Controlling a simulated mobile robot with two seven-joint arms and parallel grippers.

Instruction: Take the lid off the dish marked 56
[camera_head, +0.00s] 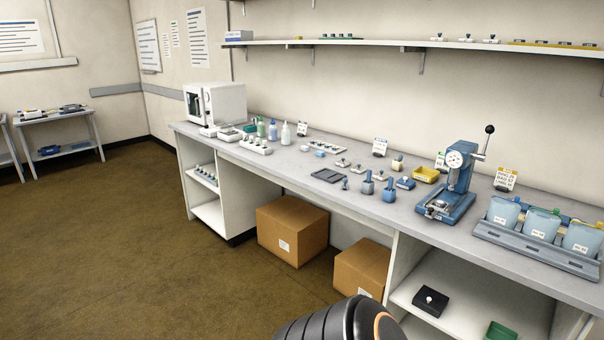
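I cannot pick out the dish marked 56 or its lid, because labels are too small to read here. Several small grey and white items with knobs stand on the long bench (290,163), among them a small block (343,163) and another (359,169). Three pale blue lidded containers with white labels, one of them at the left (502,212), stand in a grey rack (535,250) at the bench's right end. Neither gripper is in view. A dark ribbed part of my arm with an orange ring shows at the bottom edge.
A blue lever press (449,190) stands on the bench left of the rack, near a yellow tray (426,175). A white oven-like box (215,102) and bottles (285,133) stand at the far left. Cardboard boxes (292,230) sit below. The brown floor is clear at left.

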